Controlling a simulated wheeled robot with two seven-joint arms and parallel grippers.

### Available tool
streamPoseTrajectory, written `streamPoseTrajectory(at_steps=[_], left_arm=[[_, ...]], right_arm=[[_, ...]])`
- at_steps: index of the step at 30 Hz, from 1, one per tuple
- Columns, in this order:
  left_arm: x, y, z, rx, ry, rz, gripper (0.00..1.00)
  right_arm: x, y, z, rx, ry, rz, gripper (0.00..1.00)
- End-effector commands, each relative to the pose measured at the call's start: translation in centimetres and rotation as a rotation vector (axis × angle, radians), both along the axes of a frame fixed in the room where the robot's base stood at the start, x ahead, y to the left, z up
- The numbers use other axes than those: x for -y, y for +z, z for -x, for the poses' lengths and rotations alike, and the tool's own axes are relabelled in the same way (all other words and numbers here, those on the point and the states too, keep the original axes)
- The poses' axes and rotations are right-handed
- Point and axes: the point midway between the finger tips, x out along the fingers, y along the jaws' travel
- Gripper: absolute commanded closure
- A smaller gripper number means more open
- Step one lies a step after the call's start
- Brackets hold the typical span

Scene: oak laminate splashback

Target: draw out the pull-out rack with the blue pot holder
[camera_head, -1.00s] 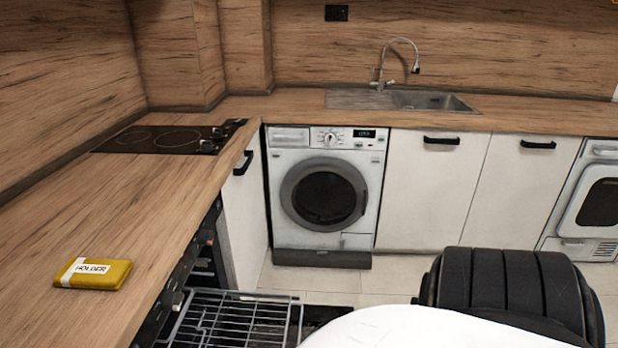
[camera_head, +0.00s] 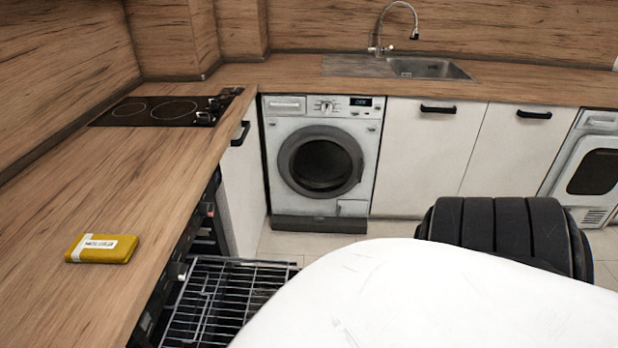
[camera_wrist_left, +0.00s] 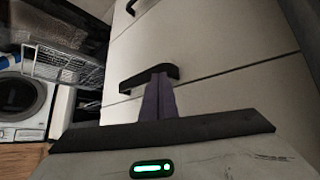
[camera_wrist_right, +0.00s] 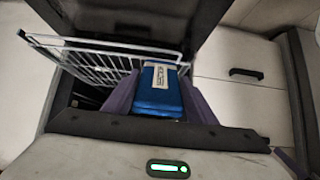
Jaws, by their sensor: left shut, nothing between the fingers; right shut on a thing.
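The wire pull-out rack (camera_head: 220,300) stands out from the dark oven front at the lower left of the head view. My white arm part hides its near right side. In the right wrist view my right gripper (camera_wrist_right: 158,98) is shut on the blue pot holder (camera_wrist_right: 157,103), which has a pale label. The holder overlaps the end of the rack's wire rim (camera_wrist_right: 95,45); the exact contact is hidden. In the left wrist view my left gripper (camera_wrist_left: 157,98) is shut and empty, before a black handle (camera_wrist_left: 148,76). The rack (camera_wrist_left: 62,66) also shows there, upper left.
A yellow pot holder (camera_head: 101,249) lies on the wooden counter (camera_head: 60,300). The washing machine (camera_head: 321,160) and white cupboards (camera_head: 428,150) stand beyond the rack. A black hob (camera_head: 165,110) and steel sink (camera_head: 430,69) sit in the counter.

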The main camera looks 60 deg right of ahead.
Motion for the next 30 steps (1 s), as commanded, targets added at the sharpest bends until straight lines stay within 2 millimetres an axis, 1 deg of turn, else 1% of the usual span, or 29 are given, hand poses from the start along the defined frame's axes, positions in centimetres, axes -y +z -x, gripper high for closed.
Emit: streamPoseTrajectory(at_steps=[3, 19, 24, 30], left_arm=[[0.0, 0.4, 0.0, -0.001, 0.0, 0.0, 1.0], [0.0, 1.3, 0.1, -0.002, 0.0, 0.0, 1.0], [0.0, 1.3, 0.1, -0.002, 0.0, 0.0, 1.0], [0.0, 1.3, 0.1, -0.002, 0.0, 0.0, 1.0]], right_arm=[[0.5, 0.5, 1.2, -0.002, 0.0, 0.001, 0.72], [2.4, 1.9, 5.8, -0.001, -0.001, 0.001, 0.72], [2.8, 2.2, 6.5, 0.001, 0.0, 0.001, 0.72], [2.8, 2.2, 6.5, 0.001, 0.0, 0.001, 0.72]])
